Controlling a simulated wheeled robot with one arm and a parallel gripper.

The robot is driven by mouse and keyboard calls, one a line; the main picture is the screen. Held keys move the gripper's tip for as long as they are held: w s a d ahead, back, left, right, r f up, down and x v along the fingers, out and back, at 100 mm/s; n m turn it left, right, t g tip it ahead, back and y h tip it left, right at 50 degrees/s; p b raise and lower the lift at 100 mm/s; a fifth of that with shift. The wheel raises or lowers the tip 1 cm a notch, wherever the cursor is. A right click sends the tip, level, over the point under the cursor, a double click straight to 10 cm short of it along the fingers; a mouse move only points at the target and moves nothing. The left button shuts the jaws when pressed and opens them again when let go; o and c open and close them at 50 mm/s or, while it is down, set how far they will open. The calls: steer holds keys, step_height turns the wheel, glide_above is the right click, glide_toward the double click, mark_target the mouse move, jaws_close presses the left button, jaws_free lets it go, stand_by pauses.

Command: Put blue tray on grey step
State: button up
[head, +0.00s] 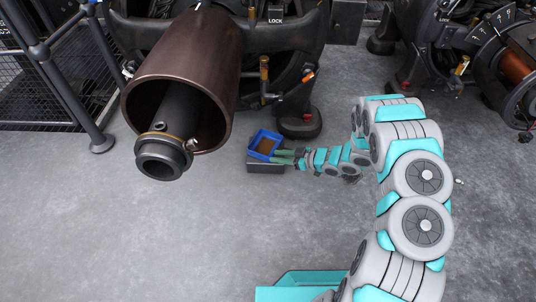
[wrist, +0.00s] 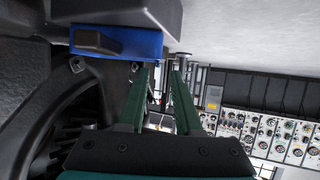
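The blue tray (head: 277,139) sits on the grey step (head: 265,168) on the floor, turned slightly, with brown contents inside. In the wrist view, the tray's blue side (wrist: 148,43) with a dark handle (wrist: 97,41) shows at upper left against the grey step (wrist: 150,12); this view looks upside down. My gripper (head: 281,156) is at the tray's right side in the head view. In the wrist view its green fingers (wrist: 162,72) are apart with only background between them. The tray lies past the left fingertip; whether they touch is unclear.
A large dark machine with a brown cylinder (head: 190,75) stands behind and left of the step. Another machine (head: 490,55) is at the right back. A railing (head: 65,85) is at left. The floor in front is clear. A panel of dials (wrist: 265,130) shows in the wrist view.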

steer(key=shift+v, duration=2.35)
